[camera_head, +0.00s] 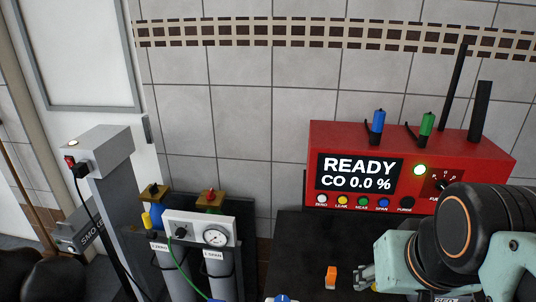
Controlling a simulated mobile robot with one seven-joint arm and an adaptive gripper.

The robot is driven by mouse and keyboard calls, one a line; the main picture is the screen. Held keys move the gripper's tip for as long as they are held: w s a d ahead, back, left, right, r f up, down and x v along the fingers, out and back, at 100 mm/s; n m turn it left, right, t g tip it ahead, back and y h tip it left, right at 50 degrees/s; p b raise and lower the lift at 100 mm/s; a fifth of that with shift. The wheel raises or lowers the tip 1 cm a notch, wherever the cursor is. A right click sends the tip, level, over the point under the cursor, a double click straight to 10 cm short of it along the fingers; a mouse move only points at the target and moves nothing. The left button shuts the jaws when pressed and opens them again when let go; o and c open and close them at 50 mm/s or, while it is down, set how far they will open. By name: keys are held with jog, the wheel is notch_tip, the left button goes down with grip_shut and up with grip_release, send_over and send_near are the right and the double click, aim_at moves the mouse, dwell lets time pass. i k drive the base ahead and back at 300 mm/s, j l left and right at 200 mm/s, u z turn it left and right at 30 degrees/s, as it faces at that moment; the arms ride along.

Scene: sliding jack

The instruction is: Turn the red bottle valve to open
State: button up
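Two grey gas bottles stand at the lower left behind a white gauge panel (200,229). The right bottle (219,280) has a brass-coloured top with a small red valve (210,194) on it and a green part below. The left bottle (172,275) has a brass-coloured top (153,193) with a dark knob and a blue part below. My gripper (364,278) is at the lower right, over the dark table and well to the right of the bottles. Its fingers are small and partly hidden by my arm, so I cannot tell their opening.
A red analyser (312,160) reading "READY CO 0.0 %" stands at the back of the dark table (290,240). A small orange object (331,277) lies just left of my gripper. A grey post (112,200) with a black cable stands left of the bottles.

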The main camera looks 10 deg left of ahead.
aim_at(210, 195)
jog(key=k+j, duration=0.3)
jog(key=j, duration=0.2)
jog(key=k+j, duration=0.35)
jog(key=j, duration=0.45)
jog(key=k+j, duration=0.1)
jog(key=j, duration=0.75)
jog(key=i+j, duration=0.1)
jog(key=j, duration=0.3)
jog(key=i+j, duration=0.2)
jog(key=j, duration=0.2)
jog(key=i+j+z, duration=0.1)
jog(key=j, duration=0.25)
jog(key=i+j, duration=0.7)
